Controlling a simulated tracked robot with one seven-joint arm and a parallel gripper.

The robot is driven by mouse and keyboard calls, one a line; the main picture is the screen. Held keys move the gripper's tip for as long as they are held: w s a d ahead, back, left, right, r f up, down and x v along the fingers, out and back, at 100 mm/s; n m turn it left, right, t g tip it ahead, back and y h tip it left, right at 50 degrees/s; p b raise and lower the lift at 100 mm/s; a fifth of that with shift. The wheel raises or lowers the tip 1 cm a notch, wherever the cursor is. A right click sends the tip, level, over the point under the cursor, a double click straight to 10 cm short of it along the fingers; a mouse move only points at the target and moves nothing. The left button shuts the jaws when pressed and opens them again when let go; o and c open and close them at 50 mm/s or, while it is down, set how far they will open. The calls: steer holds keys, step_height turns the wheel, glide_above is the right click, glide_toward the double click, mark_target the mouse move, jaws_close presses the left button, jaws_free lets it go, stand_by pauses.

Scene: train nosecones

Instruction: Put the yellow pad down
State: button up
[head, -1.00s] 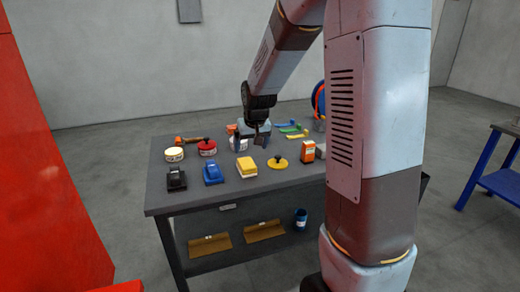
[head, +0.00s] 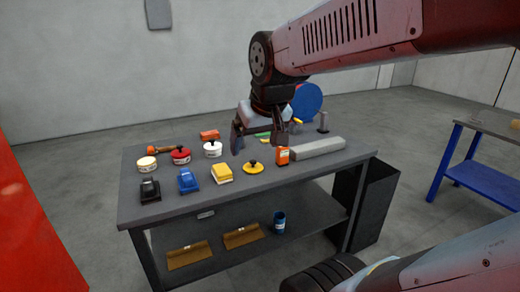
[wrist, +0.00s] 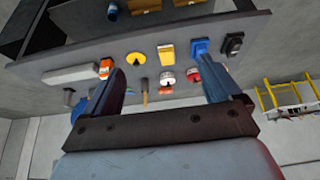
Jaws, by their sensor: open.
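A round yellow pad with a black knob (head: 253,167) lies flat on the grey workbench (head: 140,210), near its front edge. It also shows in the wrist view (wrist: 136,58). A yellow block-shaped item with a pale base (head: 222,173) sits just left of it; I cannot tell for certain which the task calls the yellow pad. My gripper (head: 262,143) is open above the bench, farther back than both and touching neither. In the wrist view its fingers (wrist: 162,88) are wide apart with nothing held between them.
Right of the round pad stand an orange box (head: 282,156) and a long grey block (head: 318,147). Left are blue (head: 188,181) and black (head: 150,190) tools, with red (head: 181,155) and white (head: 212,149) round items behind. A dark bin (head: 372,206) stands at the bench's right end.

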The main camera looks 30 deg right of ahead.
steer(key=s, duration=0.5)
steer(key=shift+s+r, duration=0.15)
steer(key=shift+s, duration=0.25)
stand_by(0.8)
